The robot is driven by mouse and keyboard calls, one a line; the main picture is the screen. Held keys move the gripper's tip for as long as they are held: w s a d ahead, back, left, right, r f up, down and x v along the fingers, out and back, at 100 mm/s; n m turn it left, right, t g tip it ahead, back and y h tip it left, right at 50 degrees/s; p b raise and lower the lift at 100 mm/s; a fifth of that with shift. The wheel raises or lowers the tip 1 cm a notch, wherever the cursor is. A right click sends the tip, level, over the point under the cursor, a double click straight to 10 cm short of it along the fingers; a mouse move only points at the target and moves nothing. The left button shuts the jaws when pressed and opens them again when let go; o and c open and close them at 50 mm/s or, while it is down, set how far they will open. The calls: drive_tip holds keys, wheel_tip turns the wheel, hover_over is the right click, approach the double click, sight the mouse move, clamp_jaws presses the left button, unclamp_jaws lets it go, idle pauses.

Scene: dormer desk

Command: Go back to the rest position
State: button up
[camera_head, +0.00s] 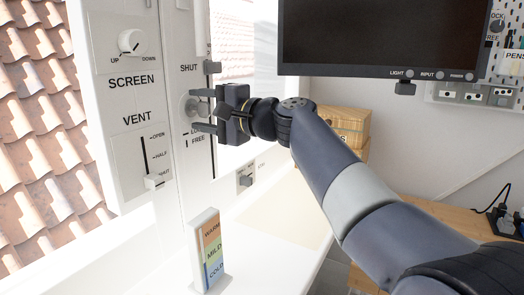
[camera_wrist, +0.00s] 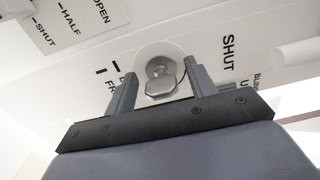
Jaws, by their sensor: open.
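My gripper (camera_head: 203,111) is at the white window frame in the head view, its two fingers pointing left at a round knob plate. In the wrist view my gripper (camera_wrist: 152,90) is open, with one finger on each side of a grey metal knob (camera_wrist: 160,80) on a round white base. The knob sits between the fingers, and I see gaps beside it. The knob is mostly hidden behind the fingers in the head view. My arm reaches in from the lower right.
A monitor (camera_head: 380,35) hangs above my arm. A vent slider (camera_head: 153,182) and a screen dial (camera_head: 131,42) are on the left panel. A colour-banded card stand (camera_head: 211,250) stands on the sill. A wooden box (camera_head: 343,125) is behind my arm.

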sight(210, 108)
drive_tip(key=shift+s+d, duration=0.25)
drive_tip(key=shift+d, duration=0.15)
drive_tip(key=v, duration=1)
drive_tip(key=x, duration=1.1)
drive_tip(key=shift+a, duration=0.2)
drive_tip(key=shift+d+r+m+p, duration=0.15)
drive_tip(key=shift+r+m+p, duration=0.15)
drive_tip(key=shift+p, duration=0.35)
drive_tip(key=shift+d+m+p, duration=0.1)
drive_tip(key=shift+m+p, duration=0.4)
drive_tip(key=m+p, duration=0.7)
drive_tip(key=shift+r+p, duration=0.1)
drive_tip(key=shift+p, duration=0.25)
drive_tip(key=m+p, duration=0.5)
drive_tip(key=p, duration=0.1)
drive_tip(key=shift+w, duration=0.1)
drive_tip(key=m+p, duration=0.4)
drive_tip(key=p, duration=0.1)
drive_tip(key=shift+d, duration=0.1)
drive_tip(key=shift+s+d+f+b, duration=0.15)
drive_tip(key=shift+s+d+b, duration=0.05)
drive_tip(key=shift+d, duration=0.2)
drive_tip(key=shift+s+d+f+b, duration=0.1)
drive_tip(key=shift+s+d+b, duration=0.1)
drive_tip(key=shift+d, duration=0.25)
drive_tip(key=shift+s+d, duration=0.3)
drive_tip(key=shift+d, duration=0.1)
